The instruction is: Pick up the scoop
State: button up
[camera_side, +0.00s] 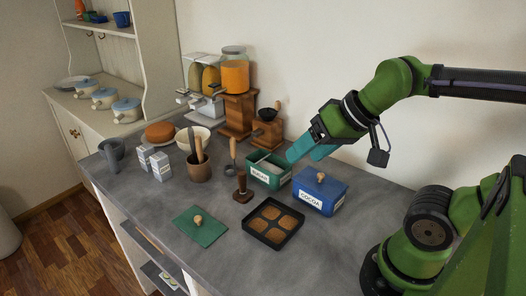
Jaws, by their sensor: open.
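My gripper (307,154), with teal fingers, hangs open and empty above the back of the counter. It is over and behind the open green box (259,175) and the blue box. No scoop can be made out for certain. A small tool with an upright wooden handle (233,149) and a dark grey lower end stands left of the green box; it may be the scoop. A dark brown upright tool (242,187) stands in front of the green box. The inside of the green box is only partly visible.
A blue lidded box (320,193) labelled COCOA stands right of the green box. A green lid (201,229) and a black tray (247,231) with brown squares lie in front.

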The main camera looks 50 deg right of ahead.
jog(key=shift+c, duration=1.2)
